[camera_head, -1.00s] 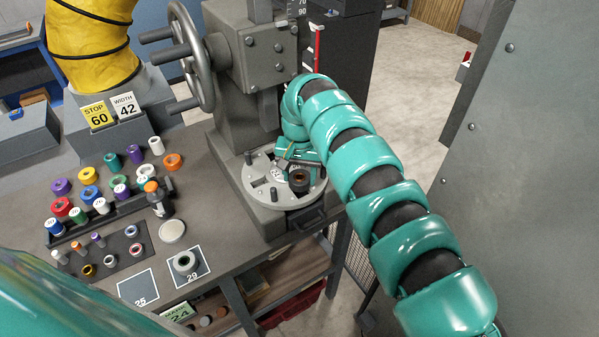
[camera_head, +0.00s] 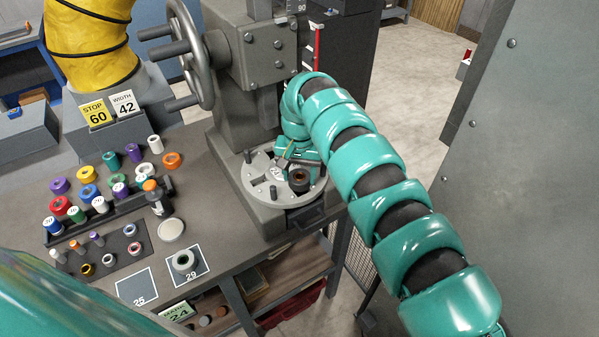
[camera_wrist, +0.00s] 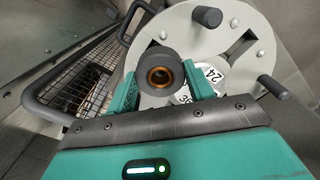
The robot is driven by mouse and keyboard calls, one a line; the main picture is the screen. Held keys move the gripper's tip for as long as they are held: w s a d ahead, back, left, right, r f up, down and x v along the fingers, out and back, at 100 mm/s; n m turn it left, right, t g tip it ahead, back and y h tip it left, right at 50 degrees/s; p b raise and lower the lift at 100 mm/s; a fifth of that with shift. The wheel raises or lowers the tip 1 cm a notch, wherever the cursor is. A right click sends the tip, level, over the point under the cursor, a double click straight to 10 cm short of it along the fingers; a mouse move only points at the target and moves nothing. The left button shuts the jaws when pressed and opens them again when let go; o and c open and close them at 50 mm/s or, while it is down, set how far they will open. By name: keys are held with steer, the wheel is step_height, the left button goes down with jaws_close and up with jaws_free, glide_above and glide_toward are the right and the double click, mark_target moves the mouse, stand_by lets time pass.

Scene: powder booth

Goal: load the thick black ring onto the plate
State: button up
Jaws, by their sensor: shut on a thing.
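The thick black ring (camera_wrist: 160,77) has a copper-coloured inner bore. My gripper (camera_wrist: 160,88) is shut on it, with one teal finger on each side in the wrist view. The round light-grey plate (camera_wrist: 181,24) lies just beyond and below the ring, with several dark pegs and a slot. In the head view the ring (camera_head: 300,178) is at the front right of the plate (camera_head: 260,188), beside my gripper (camera_head: 298,165). I cannot tell whether the ring touches the plate.
The grey press column (camera_head: 240,125) and its handwheel (camera_head: 190,55) stand behind the plate. Coloured spools and rings fill the bench at left. A grey ring (camera_head: 184,262) sits on the card marked 29. A wire basket (camera_wrist: 75,85) is left of the gripper in the wrist view.

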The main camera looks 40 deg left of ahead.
steer(key=shift+f+b, duration=0.4)
steer(key=shift+f, duration=0.3)
steer(key=o, duration=1.2)
steer(key=shift+r+b, duration=0.4)
steer(key=shift+r, duration=0.15)
steer(key=shift+r+p, duration=1.7)
steer(key=shift+r, duration=6.45)
steer(key=shift+f, duration=0.1)
